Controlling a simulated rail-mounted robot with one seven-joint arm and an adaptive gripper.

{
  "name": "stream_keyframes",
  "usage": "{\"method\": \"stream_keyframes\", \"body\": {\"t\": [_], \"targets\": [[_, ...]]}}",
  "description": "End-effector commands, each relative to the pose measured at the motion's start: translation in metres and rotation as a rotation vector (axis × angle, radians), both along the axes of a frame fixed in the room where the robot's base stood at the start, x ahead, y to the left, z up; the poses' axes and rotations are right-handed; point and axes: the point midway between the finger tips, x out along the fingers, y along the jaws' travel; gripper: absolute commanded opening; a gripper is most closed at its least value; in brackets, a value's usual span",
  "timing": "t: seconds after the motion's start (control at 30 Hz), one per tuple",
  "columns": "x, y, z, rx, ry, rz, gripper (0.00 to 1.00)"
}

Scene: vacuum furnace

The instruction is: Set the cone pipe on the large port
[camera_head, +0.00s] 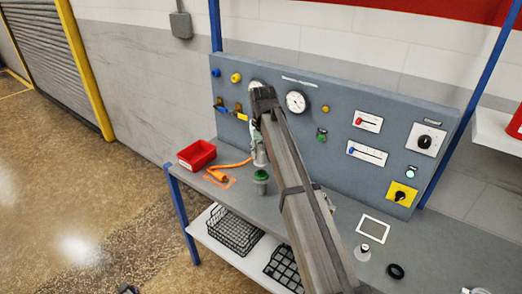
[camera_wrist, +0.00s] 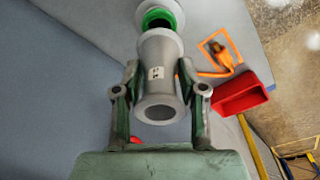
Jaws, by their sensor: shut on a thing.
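The cone pipe (camera_wrist: 158,62) is a grey metal tube with a small white label and an open, wider end facing the wrist camera. My gripper (camera_wrist: 158,82) is shut on it, one finger on each side. The large port (camera_wrist: 160,14) shows a green ring and grey flange just beyond the pipe's far end. In the head view the cone pipe (camera_head: 260,155) hangs above the port (camera_head: 261,182), with its green top on the bench. The pipe looks roughly upright, with a small gap above the green ring. My arm hides part of the gripper there.
A red bin (camera_head: 196,154) and an orange tool with a cable (camera_head: 219,175) lie left of the port. The gauge panel (camera_head: 340,130) stands close behind. A black ring (camera_head: 396,271) and white square frame (camera_head: 373,229) lie right on the bench.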

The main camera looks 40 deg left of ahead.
Motion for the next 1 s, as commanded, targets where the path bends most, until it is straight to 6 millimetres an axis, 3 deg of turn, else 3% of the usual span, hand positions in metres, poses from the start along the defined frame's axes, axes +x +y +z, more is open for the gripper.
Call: {"method": "stream_keyframes", "body": {"t": [1.0], "targets": [[0.000,0.000,-0.046,0.000,0.000,0.000,0.00]]}}
